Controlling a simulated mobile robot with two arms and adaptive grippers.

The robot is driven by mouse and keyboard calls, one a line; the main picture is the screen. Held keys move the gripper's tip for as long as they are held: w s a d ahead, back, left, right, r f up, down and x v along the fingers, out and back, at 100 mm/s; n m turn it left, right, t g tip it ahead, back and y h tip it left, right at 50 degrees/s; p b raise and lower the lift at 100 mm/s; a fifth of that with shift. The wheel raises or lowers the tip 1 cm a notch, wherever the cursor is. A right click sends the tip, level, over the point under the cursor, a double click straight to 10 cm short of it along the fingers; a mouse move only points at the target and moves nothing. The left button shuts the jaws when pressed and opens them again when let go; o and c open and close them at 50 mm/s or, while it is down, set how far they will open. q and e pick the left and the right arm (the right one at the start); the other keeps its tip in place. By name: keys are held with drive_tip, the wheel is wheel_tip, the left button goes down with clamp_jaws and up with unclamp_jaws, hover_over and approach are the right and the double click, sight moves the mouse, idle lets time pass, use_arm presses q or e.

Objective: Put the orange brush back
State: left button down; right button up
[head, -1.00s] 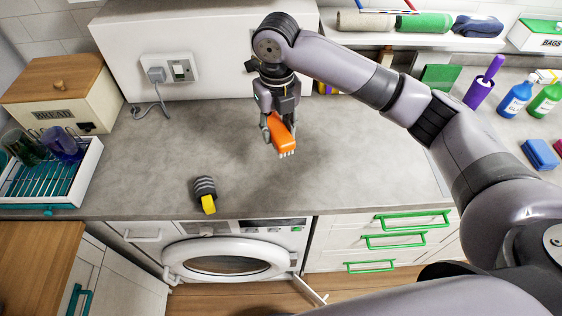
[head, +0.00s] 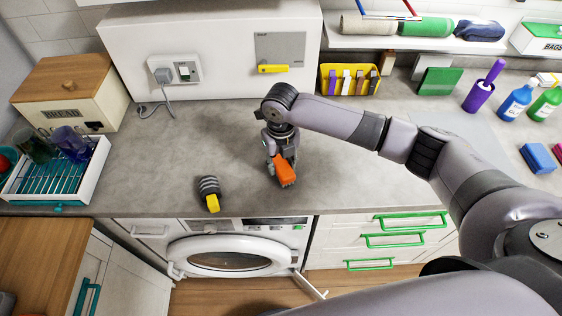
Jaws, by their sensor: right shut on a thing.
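The orange brush (head: 286,171) is in the jaws of my right gripper (head: 278,158), over the middle of the grey counter (head: 345,150). The brush's lower end points toward the counter's front edge. I cannot tell whether it touches the counter. My left gripper is not in view.
A striped grey object with a yellow end (head: 211,193) lies to the left near the front edge. A yellow bin (head: 348,81) with several upright items stands at the back. A grey wall panel with a yellow piece (head: 272,69) is behind my arm. The washer (head: 230,255) is below.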

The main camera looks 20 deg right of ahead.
sight(281, 163)
drive_tip(key=shift+f, duration=0.15)
drive_tip(key=o, duration=1)
drive_tip(key=shift+r, duration=0.25)
drive_tip(key=shift+w+r, duration=0.1)
drive_tip(key=shift+r, duration=0.15)
wheel_tip(281, 163, up, 11)
drive_tip(key=b, duration=0.3)
drive_tip(key=shift+r, duration=0.2)
drive_tip(key=shift+f, duration=0.1)
